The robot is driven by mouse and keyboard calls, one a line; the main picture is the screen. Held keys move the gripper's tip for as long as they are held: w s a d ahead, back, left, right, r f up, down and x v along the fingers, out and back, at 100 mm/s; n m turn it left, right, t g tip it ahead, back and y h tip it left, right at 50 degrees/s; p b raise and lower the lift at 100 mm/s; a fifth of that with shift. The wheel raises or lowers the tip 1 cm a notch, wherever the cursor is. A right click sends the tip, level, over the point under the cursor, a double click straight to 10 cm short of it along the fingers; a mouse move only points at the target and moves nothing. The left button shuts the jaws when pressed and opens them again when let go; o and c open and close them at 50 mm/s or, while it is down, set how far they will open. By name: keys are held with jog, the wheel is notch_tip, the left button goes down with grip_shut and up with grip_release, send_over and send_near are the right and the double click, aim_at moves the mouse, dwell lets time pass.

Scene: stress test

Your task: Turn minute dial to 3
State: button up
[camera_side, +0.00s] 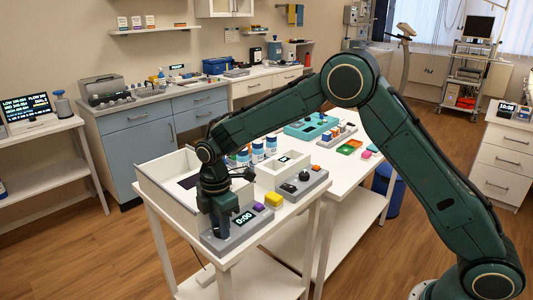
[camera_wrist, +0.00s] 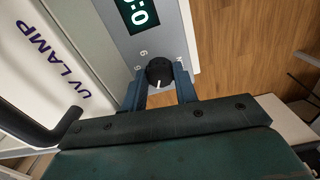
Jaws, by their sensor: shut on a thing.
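The minute dial (camera_wrist: 160,70) is a small black round knob with a white pointer line, on a grey panel (camera_wrist: 168,22). Its pointer faces toward my gripper, at the bottom of the wrist view. My gripper (camera_wrist: 159,88) is shut on the dial, one blue-grey finger on each side. Small pale marks stand around the dial, only partly readable. A display (camera_wrist: 137,12) with green-white digits is cut off at the top. In the side view the display (camera_side: 243,217) reads 0:00, and my gripper (camera_side: 220,222) reaches down and hides the dial.
A white panel lettered UV LAMP (camera_wrist: 55,62) lies beside the timer panel. In the side view, an open white box (camera_side: 150,180) stands close behind my gripper. A purple button (camera_side: 259,206) and a yellow block (camera_side: 273,199) are to the right, near another grey control unit (camera_side: 303,183).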

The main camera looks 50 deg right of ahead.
jog(key=m, duration=0.3)
jog(key=shift+m, duration=2.3)
jog(key=o, duration=0.7)
jog(key=shift+r, duration=0.15)
notch_tip(320, 180, up, 14)
